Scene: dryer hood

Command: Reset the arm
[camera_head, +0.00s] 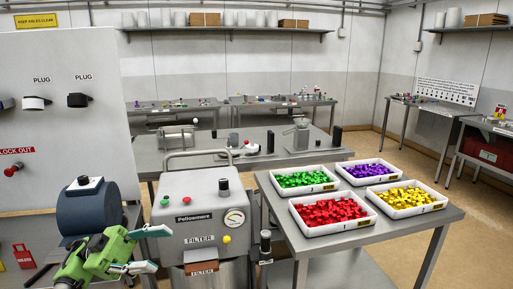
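My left gripper (148,249) is in the lower left of the head view, on a green arm. Its two fingers, with pale tips, are spread apart, and I see nothing between them. It is in front of the left side of the grey Pelloenmere machine (190,205). A dark blue cylinder (92,212) with a black knob on top is right behind and above the green arm; whether they touch I cannot tell. My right gripper is not in view.
A metal table (408,232) on the right bears white trays of green (303,179), red (327,212), purple (370,170) and yellow (402,195) pieces. A grey panel (60,120) with plugs and a red lock-out knob stands left. Floor shows at the right.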

